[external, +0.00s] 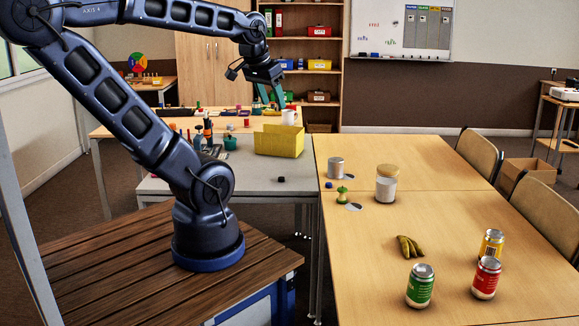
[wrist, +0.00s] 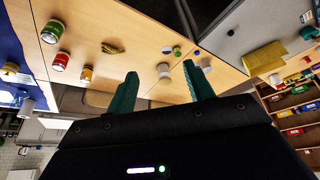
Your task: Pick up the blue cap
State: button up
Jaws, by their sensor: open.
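The blue cap (external: 329,184) is small and lies on the wooden table near its left edge, in front of a grey tin (external: 336,167). In the wrist view the blue cap (wrist: 197,52) is a tiny dot near the table edge, just above my right-hand finger. My gripper (external: 271,97) is raised high at the back, above the far tables and well apart from the cap. Its teal fingers are spread and empty, and they also show in the wrist view (wrist: 160,70).
An apple core (external: 344,197) and a jar with a tan lid (external: 386,187) stand near the cap. A yellow bin (external: 279,141) and a dark cap (external: 281,179) are on the grey table.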

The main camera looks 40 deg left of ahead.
jog(key=w+a+m+g, duration=0.1)
jog(key=w+a+m, duration=0.25)
jog(key=w, duration=1.15)
jog(key=m+g, duration=0.4)
jog(key=m, duration=0.9)
send_over(329, 183)
notch_tip(329, 183, down, 36)
jog(key=f, duration=0.5)
jog(key=shift+s+a, duration=0.1)
jog(key=shift+s, duration=0.2)
jog(key=shift+w+f, duration=0.2)
jog(key=shift+f, duration=2.45)
jog(key=c, duration=1.1)
